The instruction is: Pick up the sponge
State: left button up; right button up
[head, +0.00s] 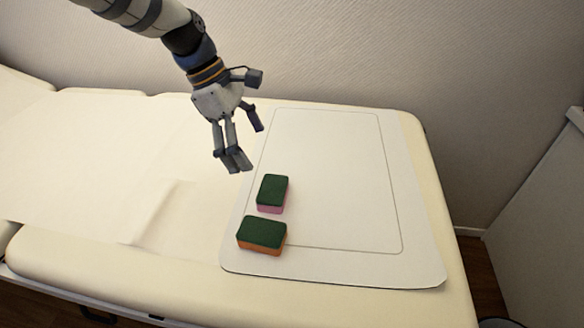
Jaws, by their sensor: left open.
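Two sponges with dark green tops lie flat on a white mat. The pink-sided sponge (272,194) is near the mat's left edge. The orange-sided sponge (262,235) lies closer to the front, a small gap away from the pink one. My left gripper (246,148) comes in from the upper left and is open and empty. Its fingers point down and appear above and behind the pink sponge in the picture, apart from both sponges. My right gripper is not in view.
The white mat (340,180) with a thin outlined rectangle lies on a cream padded table (440,190). The mat is bare right of the sponges. A paper sheet (90,170) covers the table's left. A wall stands behind, and a grey panel (545,205) at right.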

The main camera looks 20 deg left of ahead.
pick_arm(q)
jog(key=b, duration=0.1)
send_over(273, 188)
jog(key=a, duration=0.2)
jog(key=f, duration=0.3)
jog(key=s+f, duration=0.1)
jog(key=f, duration=0.1)
jog(key=shift+a+f, duration=0.1)
jog(key=shift+f, duration=0.1)
jog(key=x, duration=0.5)
jog(key=shift+w+f+b, duration=0.2)
jog(key=shift+f+b, duration=0.15)
jog(key=shift+b, duration=0.05)
jog(key=shift+d+r, duration=0.1)
jog(key=shift+d, duration=0.1)
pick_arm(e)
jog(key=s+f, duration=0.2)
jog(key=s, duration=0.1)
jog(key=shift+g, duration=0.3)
pick_arm(q)
jog(key=c, duration=0.8)
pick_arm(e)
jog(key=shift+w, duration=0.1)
pick_arm(q)
jog(key=shift+c, duration=0.2)
jog(key=shift+r, duration=0.1)
